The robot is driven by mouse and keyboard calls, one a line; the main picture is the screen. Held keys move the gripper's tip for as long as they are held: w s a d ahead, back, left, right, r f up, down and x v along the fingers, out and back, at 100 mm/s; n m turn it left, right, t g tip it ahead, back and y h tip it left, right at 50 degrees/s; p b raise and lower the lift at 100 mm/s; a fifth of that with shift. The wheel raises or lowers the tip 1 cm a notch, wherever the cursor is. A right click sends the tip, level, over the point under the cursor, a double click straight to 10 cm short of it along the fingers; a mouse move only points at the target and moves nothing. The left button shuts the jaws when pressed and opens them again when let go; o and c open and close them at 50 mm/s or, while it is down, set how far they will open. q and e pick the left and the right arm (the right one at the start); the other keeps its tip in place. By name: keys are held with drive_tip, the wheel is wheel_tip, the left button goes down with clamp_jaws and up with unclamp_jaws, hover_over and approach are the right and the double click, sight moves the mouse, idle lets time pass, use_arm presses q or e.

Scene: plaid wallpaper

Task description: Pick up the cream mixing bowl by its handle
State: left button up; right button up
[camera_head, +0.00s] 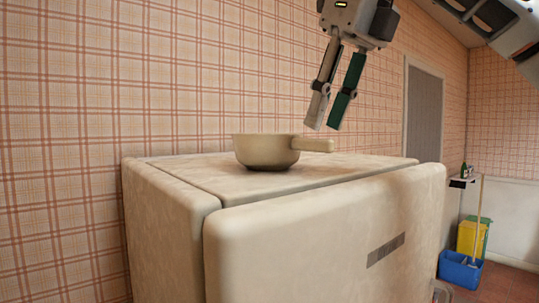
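The cream mixing bowl (264,152) stands upright on top of a cream cabinet-like appliance. Its short, straight handle (318,145) points right. My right gripper (323,127) hangs above the handle, with its fingertips pointing down and slightly left. Its two fingers, one grey and one dark green, are apart with nothing between them. The fingertips look a little above the handle and do not appear to touch it. My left gripper is not in view.
The cream appliance (320,245) has a flat top with free room left and right of the bowl. A plaid wall (120,80) rises behind it. At the right are a grey door (423,115), a yellow bin (467,238) and a blue bucket (460,270) on the floor.

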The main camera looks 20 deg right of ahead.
sight(314, 144)
drive_tip(key=x, duration=0.6)
drive_tip(key=shift+a, duration=0.1)
drive_tip(key=shift+r, duration=0.1)
clamp_jaws()
